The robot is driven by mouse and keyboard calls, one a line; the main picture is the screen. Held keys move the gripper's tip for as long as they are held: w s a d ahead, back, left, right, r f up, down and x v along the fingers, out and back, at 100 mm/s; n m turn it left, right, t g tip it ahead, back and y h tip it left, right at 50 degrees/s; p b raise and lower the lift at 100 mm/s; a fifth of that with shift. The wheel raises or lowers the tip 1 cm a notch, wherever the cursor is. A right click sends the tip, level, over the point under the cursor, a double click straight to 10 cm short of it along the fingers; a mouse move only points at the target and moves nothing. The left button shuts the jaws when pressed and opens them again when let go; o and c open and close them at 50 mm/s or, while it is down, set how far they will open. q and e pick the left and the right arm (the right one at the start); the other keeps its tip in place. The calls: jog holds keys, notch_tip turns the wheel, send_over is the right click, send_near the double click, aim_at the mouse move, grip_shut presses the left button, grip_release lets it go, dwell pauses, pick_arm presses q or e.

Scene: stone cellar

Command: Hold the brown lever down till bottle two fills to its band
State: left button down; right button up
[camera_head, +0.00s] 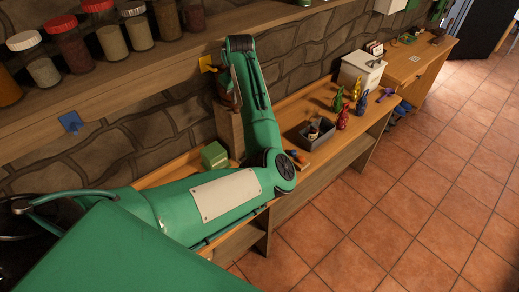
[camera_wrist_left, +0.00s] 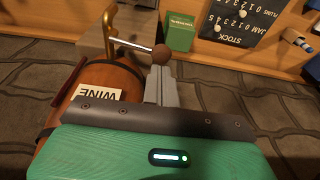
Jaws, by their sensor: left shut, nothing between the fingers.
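In the left wrist view a brown barrel labelled WINE (camera_wrist_left: 88,88) has a brass tap (camera_wrist_left: 112,35). A metal lever with a brown ball knob (camera_wrist_left: 161,54) reaches out from the tap. My left gripper (camera_wrist_left: 161,80) is shut and empty, its fingertips right at the knob; I cannot tell if they touch it. In the head view my left arm mostly hides the barrel (camera_head: 225,92), which is above a wooden block (camera_head: 229,130). I cannot make out bottle two or its band. My right gripper is not in view.
A green box (camera_head: 214,156) stands on the bench left of the block. A grey tray (camera_head: 310,137), several small coloured figures (camera_head: 343,118) and a white box (camera_head: 361,70) stand to the right. A shelf of jars (camera_head: 110,40) runs above.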

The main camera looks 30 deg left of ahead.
aim_at(236, 107)
pick_arm(q)
jog(key=shift+f, duration=0.1)
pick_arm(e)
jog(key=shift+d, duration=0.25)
pick_arm(q)
jog(key=shift+f, duration=0.1)
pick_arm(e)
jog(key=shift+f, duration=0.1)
pick_arm(q)
jog(key=shift+f, duration=0.25)
jog(key=shift+f+b, duration=0.45)
jog(key=shift+f, duration=1.2)
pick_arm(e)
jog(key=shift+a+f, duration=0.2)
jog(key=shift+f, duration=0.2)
pick_arm(q)
jog(key=shift+r, duration=0.1)
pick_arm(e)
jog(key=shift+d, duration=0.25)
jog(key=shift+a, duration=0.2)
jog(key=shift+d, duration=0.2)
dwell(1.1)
pick_arm(q)
jog(key=shift+r+p, duration=0.35)
jog(key=shift+r, duration=0.1)
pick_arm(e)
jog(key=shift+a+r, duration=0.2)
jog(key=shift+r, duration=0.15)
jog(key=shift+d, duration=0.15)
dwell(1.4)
